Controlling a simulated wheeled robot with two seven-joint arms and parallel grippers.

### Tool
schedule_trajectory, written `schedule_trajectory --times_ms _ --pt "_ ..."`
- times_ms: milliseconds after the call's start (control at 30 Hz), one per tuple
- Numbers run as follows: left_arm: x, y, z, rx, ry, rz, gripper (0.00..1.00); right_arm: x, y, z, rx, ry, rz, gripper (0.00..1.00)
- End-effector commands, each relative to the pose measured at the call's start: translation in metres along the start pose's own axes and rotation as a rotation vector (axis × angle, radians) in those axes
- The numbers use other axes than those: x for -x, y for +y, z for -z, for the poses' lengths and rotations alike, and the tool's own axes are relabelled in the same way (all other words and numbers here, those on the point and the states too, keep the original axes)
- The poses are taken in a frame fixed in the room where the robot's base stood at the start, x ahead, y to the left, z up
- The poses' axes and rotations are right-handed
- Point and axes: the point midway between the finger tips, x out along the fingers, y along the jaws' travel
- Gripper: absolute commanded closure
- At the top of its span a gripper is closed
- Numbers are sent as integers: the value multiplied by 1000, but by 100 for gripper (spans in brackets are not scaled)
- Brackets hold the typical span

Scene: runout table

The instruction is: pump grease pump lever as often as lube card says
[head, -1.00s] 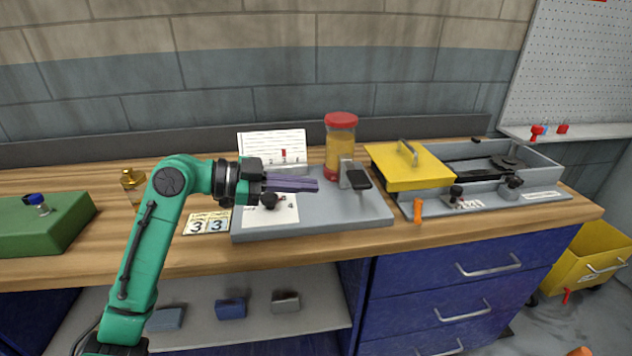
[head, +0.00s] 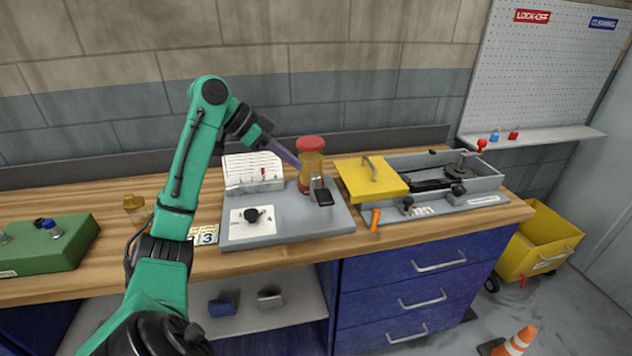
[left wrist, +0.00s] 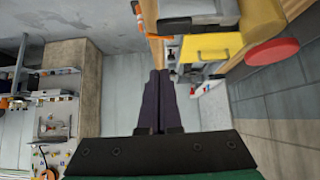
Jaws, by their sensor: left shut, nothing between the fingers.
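The grease pump is a grey base (head: 285,232) on the bench, with a red-lidded jar (head: 311,160) of amber grease and a black-padded lever (head: 322,196) in front of it. A black knob (head: 254,215) sits on a white dial plate, and a white scale card with a red pointer (head: 263,173) stands behind. The lube card (head: 208,237) lies left of the base; a "3" shows, the rest is behind my arm. My left gripper (head: 298,164) is shut and empty, raised above the base beside the jar, apart from the lever. The red lid (left wrist: 272,53) also shows in the left wrist view.
Right of the pump is a grey tray (head: 480,199) with a yellow cover (head: 370,181) and an orange handle (head: 375,219). A green box (head: 45,243) and a small brass-coloured bottle (head: 134,207) stand left. The wall is close behind.

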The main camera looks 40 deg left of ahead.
Motion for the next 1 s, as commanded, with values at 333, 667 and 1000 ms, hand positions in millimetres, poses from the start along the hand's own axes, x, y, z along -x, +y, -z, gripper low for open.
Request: schedule_trajectory --times_ms 333,667,1000 --pt "-66 1 3 0 0 -5 100 24 7 -10 2 -21 -9 50" --pt "-117 1 -22 0 1 -1 100 43 9 -8 1 -21 -12 50" --pt "-123 0 -28 -2 1 0 100 42 9 -8 1 -21 -12 50"
